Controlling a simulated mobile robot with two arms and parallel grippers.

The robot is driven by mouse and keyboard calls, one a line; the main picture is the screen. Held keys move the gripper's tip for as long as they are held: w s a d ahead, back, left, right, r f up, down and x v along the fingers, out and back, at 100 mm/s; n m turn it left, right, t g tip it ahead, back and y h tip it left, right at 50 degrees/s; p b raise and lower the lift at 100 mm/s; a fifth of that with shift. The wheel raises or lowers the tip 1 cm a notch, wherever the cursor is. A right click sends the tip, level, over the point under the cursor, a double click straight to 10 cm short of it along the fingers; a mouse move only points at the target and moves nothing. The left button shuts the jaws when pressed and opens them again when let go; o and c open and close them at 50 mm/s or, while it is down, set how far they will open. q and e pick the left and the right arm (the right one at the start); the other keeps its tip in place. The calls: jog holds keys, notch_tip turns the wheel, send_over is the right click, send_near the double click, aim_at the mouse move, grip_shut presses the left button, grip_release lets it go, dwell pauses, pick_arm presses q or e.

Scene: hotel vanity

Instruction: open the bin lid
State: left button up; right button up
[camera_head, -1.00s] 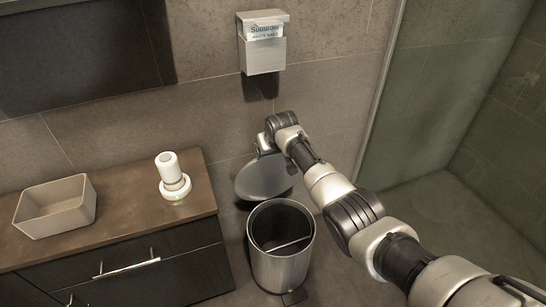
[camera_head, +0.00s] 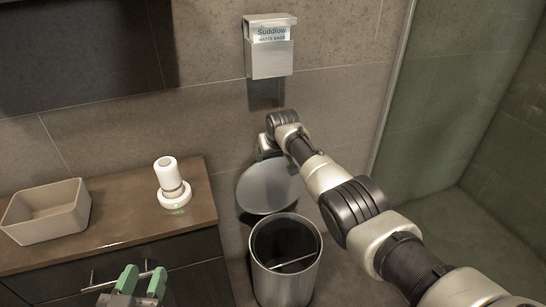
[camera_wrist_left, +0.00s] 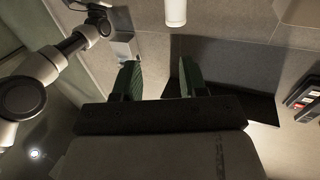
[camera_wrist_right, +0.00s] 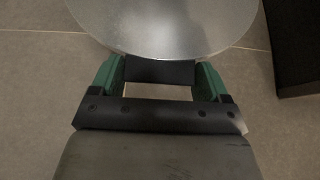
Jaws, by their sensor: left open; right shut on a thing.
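The round bin (camera_head: 286,283) stands on the floor right of the vanity, its mouth open and a divider bar across it. Its grey round lid (camera_head: 268,188) is raised at the back, tilted up toward the wall. My right gripper (camera_wrist_right: 160,78) is shut on a dark piece at the edge of the lid (camera_wrist_right: 165,22); in the head view it is at the lid's upper left edge, its fingertips mostly hidden. My left gripper (camera_head: 141,284) is open and empty in front of the vanity drawer; its spread fingers also show in the left wrist view (camera_wrist_left: 159,80).
The vanity counter (camera_head: 120,212) holds a beige basin (camera_head: 45,212) and a white cylinder on a round base (camera_head: 172,182). A waste bag box (camera_head: 268,48) hangs on the wall above the lid. A glass shower panel is at right.

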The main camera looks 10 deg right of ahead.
pick_arm(q)
jog(key=shift+d+r+t+h, duration=0.1)
jog(key=shift+r+t+h, duration=0.2)
jog(key=shift+r, duration=0.2)
pick_arm(e)
jog(key=shift+w+r, duration=0.2)
jog(key=o, duration=1)
jog(key=shift+o, duration=1.1)
jog(key=shift+f, duration=0.1)
jog(key=shift+s, duration=0.1)
